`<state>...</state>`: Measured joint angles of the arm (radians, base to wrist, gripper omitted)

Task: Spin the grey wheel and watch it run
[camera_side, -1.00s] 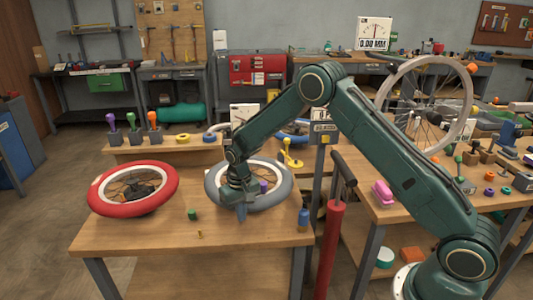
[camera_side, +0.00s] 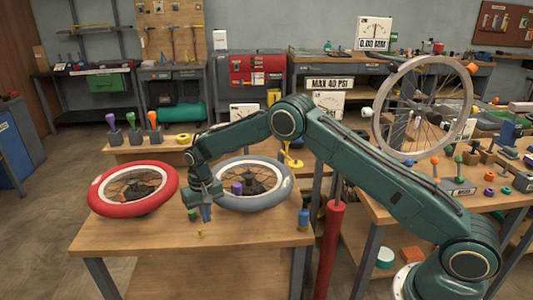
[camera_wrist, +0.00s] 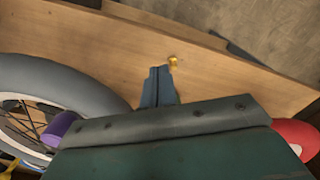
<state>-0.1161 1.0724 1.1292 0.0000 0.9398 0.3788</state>
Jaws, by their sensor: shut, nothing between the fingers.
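The grey wheel (camera_side: 262,204) lies on the wooden bench, right of the red wheel (camera_side: 108,207). A purple peg (camera_side: 237,188) stands at its near left, inside the tyre. My gripper (camera_side: 206,215) is low at the grey wheel's left edge, pointing down, with its fingers together and empty. In the wrist view the shut fingers (camera_wrist: 158,86) are beside the grey tyre (camera_wrist: 75,80), with bench wood around their tips. The purple peg (camera_wrist: 62,126) shows at left, partly behind my gripper body. Whether the fingers touch the tyre cannot be told.
A small green piece (camera_side: 192,214) stands close to my fingers. A brass piece (camera_side: 200,234) is in front, and a blue bottle (camera_side: 303,220) stands at the bench's right edge. The front of the bench is mostly clear. A spoked wheel (camera_side: 385,125) stands upright at right.

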